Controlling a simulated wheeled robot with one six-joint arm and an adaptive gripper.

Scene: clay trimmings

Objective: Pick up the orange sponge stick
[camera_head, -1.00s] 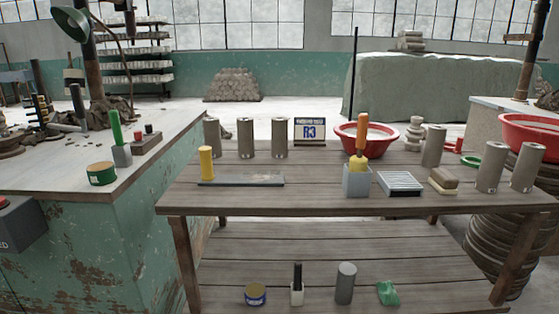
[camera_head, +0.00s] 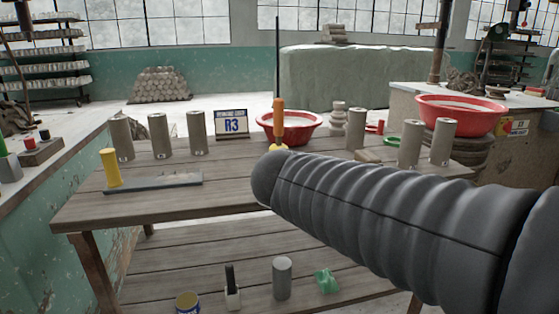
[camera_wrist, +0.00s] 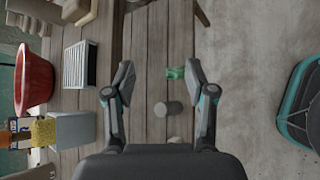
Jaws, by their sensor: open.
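The orange sponge stick (camera_head: 279,117) stands upright at the table's middle in the head view, its orange handle showing above my arm. In the wrist view its yellow sponge part (camera_wrist: 43,131) lies at the lower left, with the handle at the picture's edge. Its grey square holder (camera_wrist: 72,129) is beside it there; my arm hides the holder in the head view. My gripper (camera_wrist: 158,72) is open and empty in the wrist view, apart from the stick and to its right. The head view does not show the fingers.
A red bowl (camera_head: 290,133) stands behind the stick. A slatted grey tray (camera_wrist: 79,64) lies near the holder. Grey cylinders (camera_head: 158,135) and a yellow-handled tool (camera_head: 112,168) stand on the table (camera_head: 130,207). A green lump (camera_wrist: 176,73) and a grey cylinder (camera_wrist: 166,109) show between the fingers.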

